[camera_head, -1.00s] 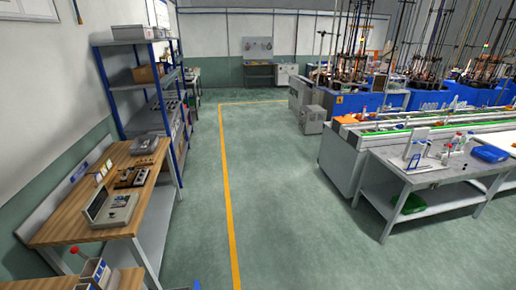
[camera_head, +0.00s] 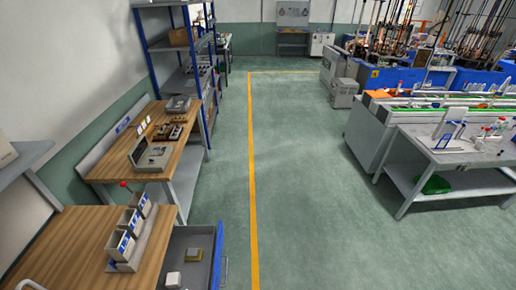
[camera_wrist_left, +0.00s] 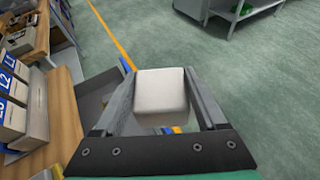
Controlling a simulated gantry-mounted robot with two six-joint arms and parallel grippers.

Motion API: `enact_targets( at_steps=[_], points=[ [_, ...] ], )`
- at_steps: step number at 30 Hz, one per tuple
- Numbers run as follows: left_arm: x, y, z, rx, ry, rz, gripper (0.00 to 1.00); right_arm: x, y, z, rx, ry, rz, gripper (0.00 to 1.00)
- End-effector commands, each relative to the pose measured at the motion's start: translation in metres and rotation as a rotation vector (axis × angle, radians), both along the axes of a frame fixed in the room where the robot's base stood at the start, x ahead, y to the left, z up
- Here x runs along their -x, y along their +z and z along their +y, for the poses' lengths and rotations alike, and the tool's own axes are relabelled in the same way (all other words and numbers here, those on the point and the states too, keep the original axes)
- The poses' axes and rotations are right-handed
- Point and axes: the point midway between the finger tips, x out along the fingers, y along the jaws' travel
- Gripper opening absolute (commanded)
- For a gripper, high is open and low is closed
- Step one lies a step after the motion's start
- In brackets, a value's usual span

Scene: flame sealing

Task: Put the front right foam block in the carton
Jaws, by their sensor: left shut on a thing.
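A white foam block (camera_wrist_left: 161,96) is between the two fingers of my left gripper (camera_wrist_left: 160,84) in the left wrist view; the gripper is shut on it. The block is held above an open grey, blue-edged drawer (camera_wrist_left: 88,88) and the floor. In the head view the drawer's blue edge (camera_head: 217,262) shows at the bottom. A small white block (camera_head: 173,279) and a yellowish-topped block (camera_head: 194,255) are in it. I cannot tell whether that white block is the held one. My right gripper is not in view, and I see no clear carton.
A wooden bench (camera_head: 62,240) at the lower left bears a rack of labelled boxes (camera_head: 128,242). Another wooden bench (camera_head: 116,166) and a blue-posted shelf (camera_head: 165,61) stand behind. A grey table (camera_head: 452,157) is at the right. The floor aisle (camera_head: 305,190) is clear.

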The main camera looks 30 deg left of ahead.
Motion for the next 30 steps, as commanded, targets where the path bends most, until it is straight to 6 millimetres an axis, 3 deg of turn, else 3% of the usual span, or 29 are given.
enact_targets(
  at_steps=[3, 12, 22, 30],
  points=[
    [-0.001, 0.025, -0.032, -0.004, -0.160, -0.005, 0.22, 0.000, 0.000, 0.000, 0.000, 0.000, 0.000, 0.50],
    [-0.004, 0.071, -0.097, -0.004, -0.490, -0.004, 0.22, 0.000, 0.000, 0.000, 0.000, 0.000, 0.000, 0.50],
    [-0.003, 0.125, -0.097, 0.001, -0.486, 0.000, 0.22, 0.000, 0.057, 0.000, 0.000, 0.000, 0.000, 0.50],
    [-0.003, 0.136, -0.097, 0.002, -0.484, 0.000, 0.22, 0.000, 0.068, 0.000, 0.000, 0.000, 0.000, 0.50]
  ],
)
